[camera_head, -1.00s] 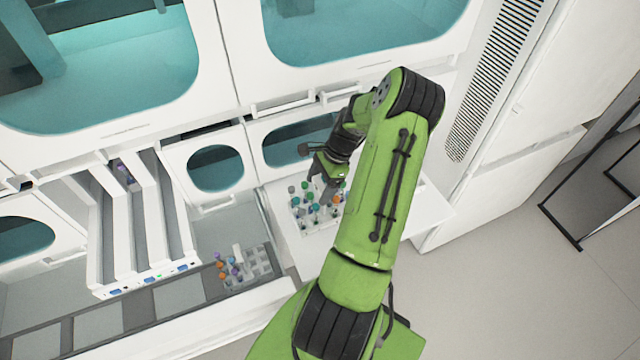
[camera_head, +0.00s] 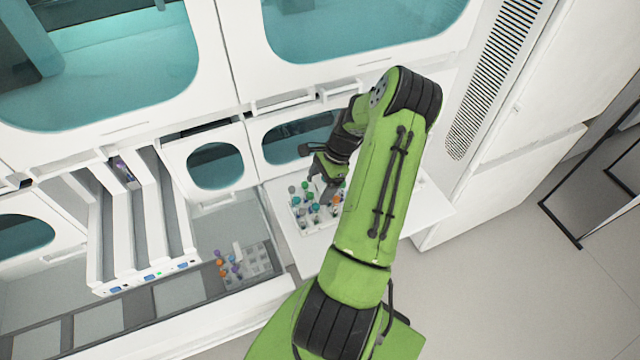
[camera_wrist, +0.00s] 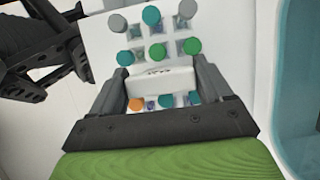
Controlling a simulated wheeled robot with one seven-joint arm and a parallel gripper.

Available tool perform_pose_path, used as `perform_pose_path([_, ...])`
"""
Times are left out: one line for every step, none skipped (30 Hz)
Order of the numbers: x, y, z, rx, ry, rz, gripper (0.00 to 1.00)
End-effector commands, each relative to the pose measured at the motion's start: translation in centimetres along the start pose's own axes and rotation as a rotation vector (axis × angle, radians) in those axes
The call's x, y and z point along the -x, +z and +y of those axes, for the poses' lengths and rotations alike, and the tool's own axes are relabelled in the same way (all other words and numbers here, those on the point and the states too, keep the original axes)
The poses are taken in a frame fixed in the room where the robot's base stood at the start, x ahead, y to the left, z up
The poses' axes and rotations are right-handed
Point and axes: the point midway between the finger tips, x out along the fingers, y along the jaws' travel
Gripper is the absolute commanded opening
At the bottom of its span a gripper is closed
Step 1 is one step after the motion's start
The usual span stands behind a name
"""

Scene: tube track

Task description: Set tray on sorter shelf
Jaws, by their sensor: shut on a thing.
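The tray (camera_head: 305,228) is a white rack of tubes with teal, green, grey and orange caps. It is at the white shelf (camera_head: 430,206) below the small windows in the head view. I cannot tell whether its base touches the surface. My gripper (camera_head: 328,190) reaches down over the tray from the right. In the wrist view my gripper (camera_wrist: 162,84) is shut on the white handle of the tray (camera_wrist: 160,80), one finger on each side. Capped tubes show on both sides of the handle. My arm hides the tray's right end in the head view.
A second rack (camera_head: 262,262) with orange and purple tubes at one end sits in the lower channel at the left. White track dividers (camera_head: 145,225) stand further left. The cabinet wall with windows (camera_head: 215,165) rises behind. Open floor (camera_head: 510,270) lies right.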

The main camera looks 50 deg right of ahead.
Motion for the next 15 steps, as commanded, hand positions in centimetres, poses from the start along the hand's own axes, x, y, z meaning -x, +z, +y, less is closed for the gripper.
perform_pose_path([-0.14, -0.02, -0.04, 0.001, 0.0, 0.0, 0.43])
perform_pose_path([-0.23, -0.05, -0.05, 0.001, 0.0, 0.0, 0.43])
perform_pose_path([-0.35, -0.09, -0.06, 0.001, 0.0, 0.0, 0.43])
perform_pose_path([-0.42, -0.11, -0.06, 0.001, 0.0, 0.0, 0.43])
perform_pose_path([-0.47, -0.13, -0.07, 0.001, -0.001, -0.001, 0.43])
perform_pose_path([-0.49, -0.14, -0.07, 0.001, -0.001, 0.0, 0.43])
perform_pose_path([-0.48, -0.14, -0.07, 0.001, -0.001, 0.0, 0.43])
perform_pose_path([-0.47, -0.14, -0.07, 0.001, -0.001, 0.0, 0.43])
perform_pose_path([-0.47, -0.14, -0.07, 0.001, -0.001, 0.0, 0.43])
perform_pose_path([-0.46, -0.14, -0.08, 0.001, -0.001, 0.0, 0.43])
perform_pose_path([-0.46, -0.14, -0.08, 0.001, -0.001, 0.0, 0.81])
perform_pose_path([-0.46, -0.13, -0.07, 0.001, -0.001, 0.0, 0.87])
perform_pose_path([-0.46, -0.14, -0.07, 0.001, -0.001, 0.0, 0.91])
perform_pose_path([-0.46, -0.14, -0.07, 0.001, -0.001, 0.0, 0.96])
perform_pose_path([-0.47, -0.14, -0.07, 0.001, -0.001, 0.0, 1.0])
